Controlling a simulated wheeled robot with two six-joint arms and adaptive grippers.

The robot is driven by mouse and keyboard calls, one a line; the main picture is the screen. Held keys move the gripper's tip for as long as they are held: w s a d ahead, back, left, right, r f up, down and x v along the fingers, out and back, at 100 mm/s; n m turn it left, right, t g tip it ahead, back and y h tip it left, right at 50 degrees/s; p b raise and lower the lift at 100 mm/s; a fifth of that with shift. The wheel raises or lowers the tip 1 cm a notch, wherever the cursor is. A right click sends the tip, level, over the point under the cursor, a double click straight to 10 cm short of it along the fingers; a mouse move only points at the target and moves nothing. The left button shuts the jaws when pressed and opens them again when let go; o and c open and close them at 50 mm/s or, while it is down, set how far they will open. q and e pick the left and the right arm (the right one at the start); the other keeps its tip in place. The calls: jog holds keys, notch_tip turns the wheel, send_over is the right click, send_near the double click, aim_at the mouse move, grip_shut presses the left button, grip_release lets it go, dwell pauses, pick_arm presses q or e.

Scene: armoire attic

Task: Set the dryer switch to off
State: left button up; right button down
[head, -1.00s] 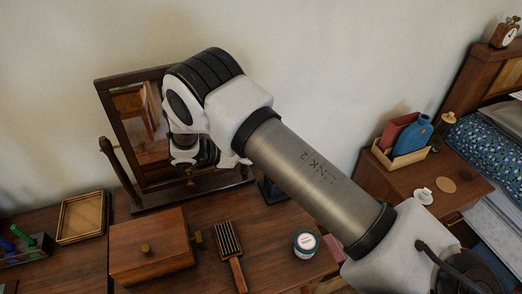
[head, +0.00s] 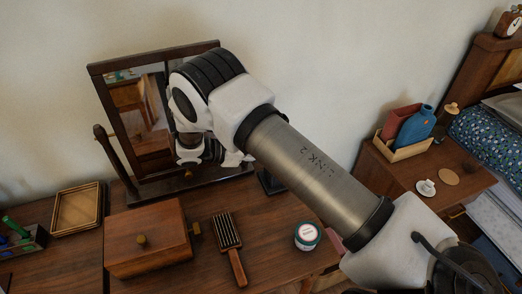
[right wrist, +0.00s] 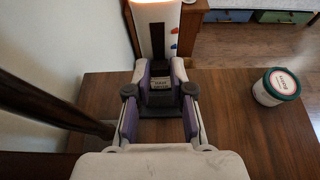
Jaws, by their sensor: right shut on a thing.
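In the right wrist view a white upright body (right wrist: 157,14), seemingly the dryer, has a dark slot down its face and red and blue marks beside it. It stands just beyond my right gripper (right wrist: 160,84). The gripper's purple-lined fingers are shut on a dark part with a small pale label (right wrist: 159,83) below that body. I cannot read the label or tell how the switch is set. In the head view my right arm hides most of the dryer, and a dark stand (head: 270,183) shows beside the mirror. My left gripper is not in view.
A framed mirror (head: 137,105) stands behind my arm. A wooden box (head: 147,238), a brush (head: 229,243), a jar (head: 307,236) and a shallow tray (head: 77,208) are on the dresser. A side table (head: 435,190) at the right carries bottles and a cup.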

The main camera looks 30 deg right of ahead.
jog(key=shift+s+a+f, duration=0.1)
jog(key=shift+f, duration=0.1)
jog(key=c, duration=1)
grip_release()
jog(key=shift+f, duration=0.1)
jog(key=v, duration=1.1)
jog(key=shift+w+a+r, duration=0.25)
jog(key=shift+a, duration=0.05)
